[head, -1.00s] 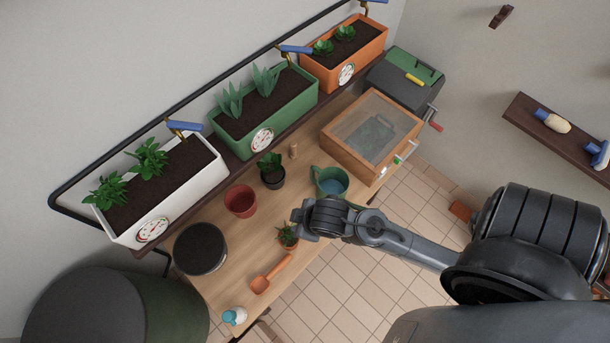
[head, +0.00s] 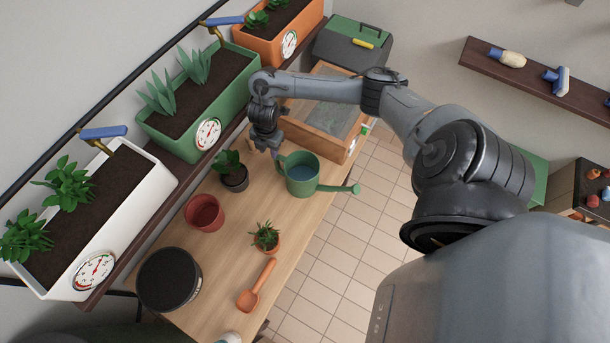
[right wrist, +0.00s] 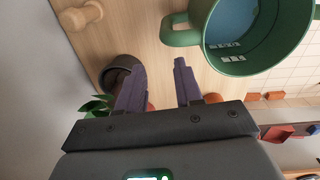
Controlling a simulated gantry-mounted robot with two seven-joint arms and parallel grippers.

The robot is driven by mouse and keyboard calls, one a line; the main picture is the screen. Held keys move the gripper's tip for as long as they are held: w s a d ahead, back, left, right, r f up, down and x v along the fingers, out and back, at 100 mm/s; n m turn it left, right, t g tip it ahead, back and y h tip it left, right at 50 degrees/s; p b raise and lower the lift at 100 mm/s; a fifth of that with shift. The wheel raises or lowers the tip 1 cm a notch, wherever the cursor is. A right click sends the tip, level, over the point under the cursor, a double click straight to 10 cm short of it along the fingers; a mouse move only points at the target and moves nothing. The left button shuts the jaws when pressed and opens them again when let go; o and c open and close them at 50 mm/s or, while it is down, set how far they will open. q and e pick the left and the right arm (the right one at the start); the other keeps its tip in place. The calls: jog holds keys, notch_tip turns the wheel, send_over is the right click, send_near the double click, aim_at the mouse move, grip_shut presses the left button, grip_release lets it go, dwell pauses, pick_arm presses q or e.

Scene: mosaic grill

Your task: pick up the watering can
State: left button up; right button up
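The green watering can (head: 301,181) stands on the wooden bench, with water inside and its spout pointing right. In the right wrist view the can (right wrist: 243,62) is at the upper right, its loop handle turned toward the gripper. My right gripper (head: 276,151) hangs just beside the handle at the can's upper left. In the right wrist view the gripper (right wrist: 159,68) has its two dark fingers apart with nothing between them, and the handle lies beyond the tips. My left gripper is not in view.
A dark pot with a plant (head: 234,178), a red pot (head: 204,213), a small succulent (head: 265,238) and an orange trowel (head: 256,286) stand near the can. A wooden peg (right wrist: 82,15) is close to the gripper. A wood-framed glass box (head: 322,110) stands behind.

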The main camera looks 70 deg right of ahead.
aim_at(277, 161)
jog(key=shift+s+d+f+g+b, duration=0.15)
jog(key=shift+s+d+f+b, duration=0.1)
jog(key=shift+d, duration=0.35)
jog(key=shift+s+d+f+g+b, duration=0.15)
jog(key=shift+d+f+b, duration=0.1)
jog(key=shift+d, duration=0.3)
notch_tip(277, 161, down, 4)
jog(key=shift+f+b, duration=0.1)
jog(key=shift+b, duration=0.9)
jog(key=f, duration=0.4)
jog(key=shift+s+a, duration=0.2)
jog(key=shift+a, duration=0.1)
jog(key=shift+f, duration=0.5)
grip_shut()
